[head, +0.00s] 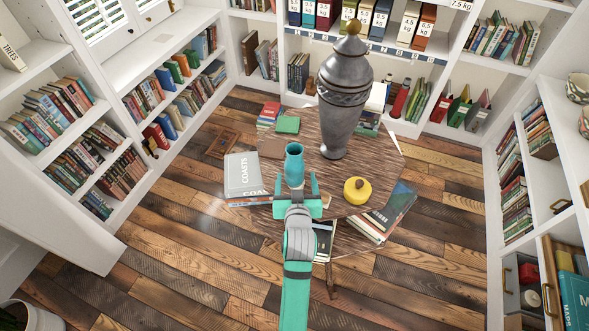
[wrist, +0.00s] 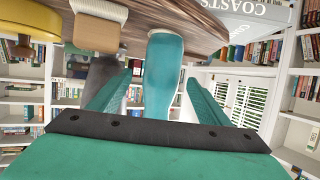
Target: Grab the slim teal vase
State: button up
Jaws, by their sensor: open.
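The slim teal vase (head: 294,163) stands upright near the front of the round wooden table, with its lower part hidden behind my gripper in the head view. In the wrist view, which is turned upside down, the vase (wrist: 164,72) shows between the two teal fingers. My gripper (head: 296,182) is open, with one finger on each side of the vase. Gaps show between the vase and both fingers in the wrist view. I cannot tell how deep the vase sits between them.
A large grey urn (head: 345,105) stands behind. A COASTS book (head: 243,176) lies left, and a yellow round object (head: 357,190) sits right near stacked books (head: 386,216). Green and dark books (head: 288,125) lie at the table's back left. Bookshelves surround the floor.

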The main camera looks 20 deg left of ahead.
aim_at(294, 169)
jog(key=shift+x, duration=3)
jog(key=shift+a+r, duration=0.15)
jog(key=shift+a, duration=0.05)
jog(key=c, duration=1.4)
